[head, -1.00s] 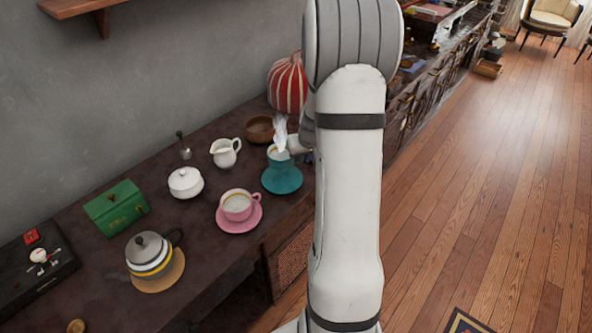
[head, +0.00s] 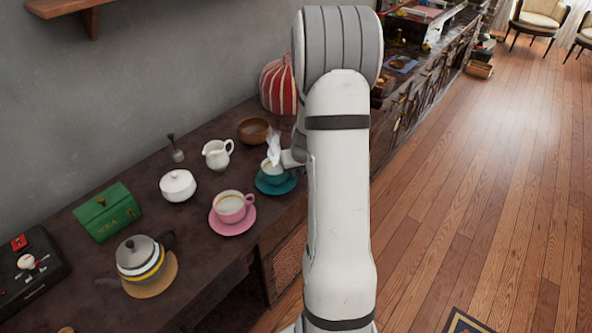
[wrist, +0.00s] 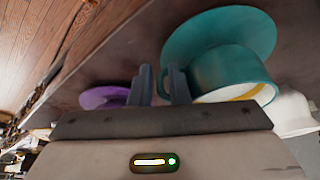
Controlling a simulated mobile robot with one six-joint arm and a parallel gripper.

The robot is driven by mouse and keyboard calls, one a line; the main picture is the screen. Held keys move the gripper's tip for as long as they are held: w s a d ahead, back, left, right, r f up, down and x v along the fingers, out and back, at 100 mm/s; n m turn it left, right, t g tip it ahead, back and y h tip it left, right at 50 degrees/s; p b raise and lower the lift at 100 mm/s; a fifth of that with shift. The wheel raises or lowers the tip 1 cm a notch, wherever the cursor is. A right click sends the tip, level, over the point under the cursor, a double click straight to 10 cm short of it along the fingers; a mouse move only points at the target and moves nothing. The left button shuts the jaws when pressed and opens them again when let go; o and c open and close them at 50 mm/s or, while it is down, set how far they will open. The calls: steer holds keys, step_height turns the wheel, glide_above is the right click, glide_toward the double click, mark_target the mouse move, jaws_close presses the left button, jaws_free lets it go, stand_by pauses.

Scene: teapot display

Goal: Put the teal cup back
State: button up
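In the head view, my arm hides most of the gripper.
A pink cup (head: 231,207) on a pink saucer (head: 232,229) stands nearby. A white pitcher (head: 218,154), sugar bowl (head: 178,186), wooden bowl (head: 254,130), green tea box (head: 107,211) and teapot (head: 141,257) share the counter. A purple saucer (wrist: 103,97) shows in the wrist view.

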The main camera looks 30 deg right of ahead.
steer(key=shift+o, duration=1.3)
steer(key=shift+r+p, duration=0.3)
steer(key=shift+r, duration=0.05)
steer(key=d+p+v, duration=0.1)
steer(key=v, duration=1)
steer(key=s+a+r+n+y, duration=0.1)
steer(key=s+a+r, duration=0.2)
steer(key=a, duration=0.4)
steer(key=s+a+r+n, duration=0.1)
steer(key=s+a+r, duration=0.3)
steer(key=a, duration=0.4)
steer(key=s+a+r+g, duration=0.2)
steer(key=s+a, duration=0.5)
steer(key=s, duration=0.5)
steer(key=shift+a+r+n, duration=0.15)
steer(key=shift+a+n, duration=0.25)
